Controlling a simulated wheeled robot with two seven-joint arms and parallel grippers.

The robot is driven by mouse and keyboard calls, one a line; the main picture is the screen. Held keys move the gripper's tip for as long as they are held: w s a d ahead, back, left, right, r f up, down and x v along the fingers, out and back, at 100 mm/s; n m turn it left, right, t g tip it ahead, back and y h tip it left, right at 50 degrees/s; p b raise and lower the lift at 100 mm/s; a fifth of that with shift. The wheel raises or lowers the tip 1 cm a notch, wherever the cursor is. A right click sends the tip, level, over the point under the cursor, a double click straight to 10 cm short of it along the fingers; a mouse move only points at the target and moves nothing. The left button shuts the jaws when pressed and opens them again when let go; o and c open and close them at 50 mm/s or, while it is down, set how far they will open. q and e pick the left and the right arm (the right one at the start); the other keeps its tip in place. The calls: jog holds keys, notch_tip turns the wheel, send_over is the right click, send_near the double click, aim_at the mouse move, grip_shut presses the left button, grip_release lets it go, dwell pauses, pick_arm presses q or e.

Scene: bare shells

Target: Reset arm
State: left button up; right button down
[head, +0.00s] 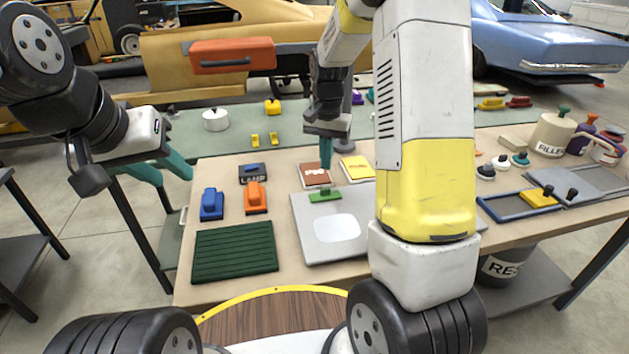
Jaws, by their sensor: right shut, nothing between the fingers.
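My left gripper (173,180) hangs off the table's left edge, above the floor, with its teal fingers spread apart and nothing between them. My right gripper (326,160) points down over the middle of the table, its teal fingers together and empty. Its tips are close above or beside the brown sandpaper-like pack (315,175); I cannot tell whether they touch. The yellow pack (357,169) lies just right of it. My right arm's white and yellow links cover part of the table's right half.
The table (285,288) holds a green ribbed mat (235,252), a blue block (211,204), an orange block (256,197) and a grey panel (310,240) with a green tool (325,195). A filler pot (552,134) and trays (517,205) stand right. Cars stand behind.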

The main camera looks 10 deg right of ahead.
jog(key=s+a+r+n+t+y, duration=0.1)
jog(key=s+r+n+t+y, duration=0.15)
jog(key=s+r, duration=1)
jog(key=s+a+r+n+t, duration=0.1)
jog(key=s+r+n+t, duration=0.2)
jog(key=s, duration=0.8)
jog(key=shift+s+r+n+t, duration=0.35)
jog(key=shift+s+r, duration=0.05)
jog(key=shift+r, duration=0.2)
